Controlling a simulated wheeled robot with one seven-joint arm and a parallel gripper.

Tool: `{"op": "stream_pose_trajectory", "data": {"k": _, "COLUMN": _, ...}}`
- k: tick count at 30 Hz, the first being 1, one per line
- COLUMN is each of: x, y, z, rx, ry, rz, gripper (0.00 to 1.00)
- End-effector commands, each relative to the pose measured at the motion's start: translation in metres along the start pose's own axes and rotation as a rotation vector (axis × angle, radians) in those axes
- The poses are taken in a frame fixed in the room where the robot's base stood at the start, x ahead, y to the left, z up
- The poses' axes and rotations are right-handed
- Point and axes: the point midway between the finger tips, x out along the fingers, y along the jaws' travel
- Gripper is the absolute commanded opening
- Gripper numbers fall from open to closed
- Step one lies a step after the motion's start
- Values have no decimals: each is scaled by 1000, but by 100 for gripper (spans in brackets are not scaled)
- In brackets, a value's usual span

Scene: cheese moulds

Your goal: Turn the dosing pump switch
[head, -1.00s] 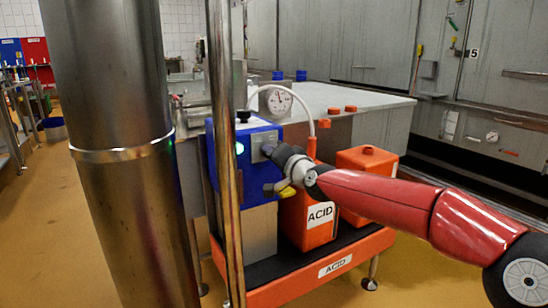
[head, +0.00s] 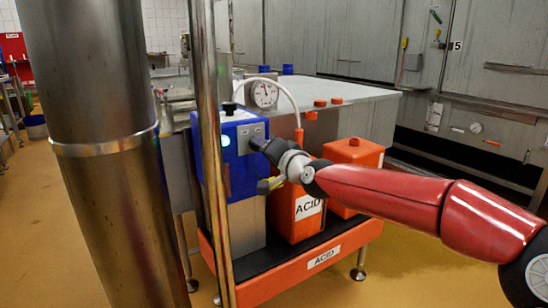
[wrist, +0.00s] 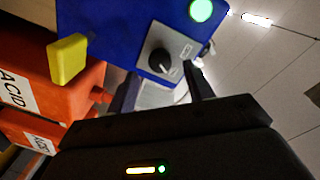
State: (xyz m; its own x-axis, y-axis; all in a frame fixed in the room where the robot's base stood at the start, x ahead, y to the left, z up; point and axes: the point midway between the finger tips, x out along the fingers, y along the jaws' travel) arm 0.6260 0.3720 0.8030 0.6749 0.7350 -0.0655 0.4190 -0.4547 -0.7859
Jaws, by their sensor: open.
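The dosing pump is a blue box (head: 240,172) with a lit green lamp (head: 225,141), left of centre in the head view. Its switch is a round dark knob (wrist: 160,61) with a pointer mark on a grey plate, on the pump's blue face (wrist: 110,25) in the wrist view. My gripper (wrist: 161,72) is open, its two dark fingertips on either side of the knob. I cannot tell whether they touch it. In the head view my gripper (head: 259,144) is at the pump's front and hides the knob.
Orange ACID canisters (head: 297,206) stand right of the pump in an orange tray (head: 290,284). A yellow part (wrist: 68,60) sticks out beside the pump. A pressure gauge (head: 264,94) and white hose are above. A thin steel post (head: 207,120) stands in front.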

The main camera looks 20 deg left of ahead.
Motion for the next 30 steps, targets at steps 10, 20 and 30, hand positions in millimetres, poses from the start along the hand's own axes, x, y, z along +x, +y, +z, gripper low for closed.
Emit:
{"op": "stream_pose_trajectory", "data": {"k": 10, "x": -38, "y": 2, "z": 0, "rx": 0, "ry": 1, "rz": 2, "gripper": 52}}
{"op": "stream_pose_trajectory", "data": {"k": 20, "x": -45, "y": 0, "z": 0, "rx": 0, "ry": 0, "rz": 0, "gripper": 52}}
{"op": "stream_pose_trajectory", "data": {"k": 30, "x": -44, "y": 1, "z": 1, "rx": -7, "ry": 1, "rz": 3, "gripper": 52}}
